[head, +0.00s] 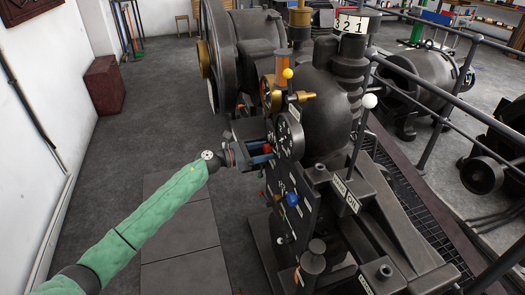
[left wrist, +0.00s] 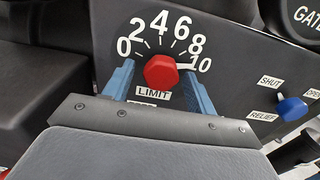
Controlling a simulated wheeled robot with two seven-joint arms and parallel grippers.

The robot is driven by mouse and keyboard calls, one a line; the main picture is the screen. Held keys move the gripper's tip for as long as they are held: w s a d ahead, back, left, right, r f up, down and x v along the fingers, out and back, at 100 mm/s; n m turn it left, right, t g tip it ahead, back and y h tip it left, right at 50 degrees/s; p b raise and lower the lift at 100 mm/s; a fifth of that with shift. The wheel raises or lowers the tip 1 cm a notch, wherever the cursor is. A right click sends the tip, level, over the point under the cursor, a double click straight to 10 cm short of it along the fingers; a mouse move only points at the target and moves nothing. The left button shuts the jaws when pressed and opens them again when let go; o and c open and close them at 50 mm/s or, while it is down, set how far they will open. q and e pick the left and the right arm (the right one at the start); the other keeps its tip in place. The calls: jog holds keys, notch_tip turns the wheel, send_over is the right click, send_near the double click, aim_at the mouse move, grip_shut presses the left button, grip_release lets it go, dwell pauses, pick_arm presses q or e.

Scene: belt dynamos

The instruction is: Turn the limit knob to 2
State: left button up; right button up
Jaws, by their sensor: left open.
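The red limit knob (left wrist: 160,71) sits on a dark panel above a "LIMIT" label (left wrist: 153,92). A scale from 0 to 10 arcs over it, with 2 (left wrist: 137,29) at the upper left. A white mark shows on the knob's right side towards 10; I cannot tell whether it is a pointer or a tick. My left gripper (left wrist: 159,86) is open, one blue finger on each side of the knob, with visible gaps. In the head view my left gripper (head: 263,153) is at the machine's panel, and the red knob (head: 268,148) shows partly there.
A blue knob (left wrist: 292,108) marked SHUT, OPEN and RELIEF is to the right on the panel. It also shows in the head view (head: 292,199), below my gripper. Open floor (head: 150,150) lies to the left.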

pick_arm(q)
jog(key=c, duration=1)
jog(key=shift+n, duration=0.4)
pick_arm(e)
jog(key=shift+r, duration=0.1)
jog(key=s+d+r+g+h+p, duration=0.2)
jog(key=s+d+r+p, duration=0.1)
jog(key=d+r+p, duration=0.3)
pick_arm(q)
jog(key=n, duration=0.5)
jog(key=n+p, duration=0.1)
jog(key=n, duration=0.5)
jog(key=n+p, duration=0.1)
jog(key=n, duration=0.4)
jog(key=shift+r, duration=0.4)
jog(key=n+p, duration=0.3)
jog(key=n, duration=0.2)
jog(key=shift+n+p, duration=0.4)
jog(key=shift+f+n+p, duration=0.1)
jog(key=shift+n+p, duration=0.25)
jog(key=shift+n, duration=0.35)
pick_arm(e)
notch_tip(320, 180, down, 30)
jog(key=d, duration=0.1)
jog(key=shift+s+d+m, duration=0.2)
jog(key=shift+d+m, duration=0.1)
jog(key=shift+d, duration=0.1)
